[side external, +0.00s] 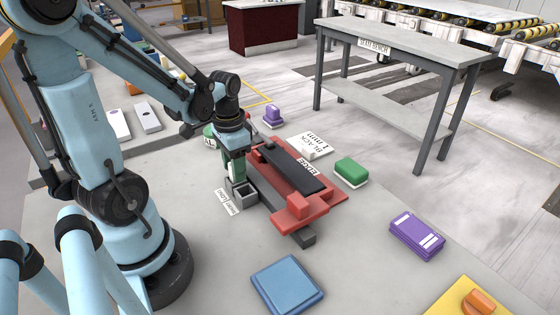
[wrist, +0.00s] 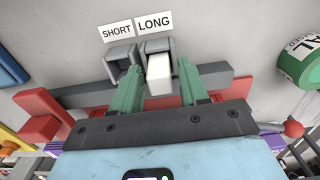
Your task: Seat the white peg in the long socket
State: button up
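The short socket (wrist: 121,60) to the left looks empty. In the side view my gripper (side external: 236,180) points down right over the grey sockets (side external: 246,193); the peg cannot be made out there.
A red fixture with a dark bar (side external: 290,168) stands right beside the sockets. A green block (side external: 351,172), a purple block (side external: 417,235) and a blue block (side external: 287,284) lie around it. A green can (wrist: 300,65) stands to the right in the wrist view.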

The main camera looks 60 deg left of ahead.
jog(key=shift+o, duration=0.7)
jog(key=shift+r, duration=0.1)
notch_tip(320, 180, up, 12)
jog(key=w+d+f+t, duration=0.1)
jog(key=w+d+t, duration=0.1)
jog(key=d, duration=0.4)
jog(key=w+d+f+t, duration=0.1)
jog(key=w+d+t, duration=0.2)
jog(key=d+t, duration=0.2)
jog(key=shift+d+f, duration=0.35)
jog(key=shift+d, duration=0.3)
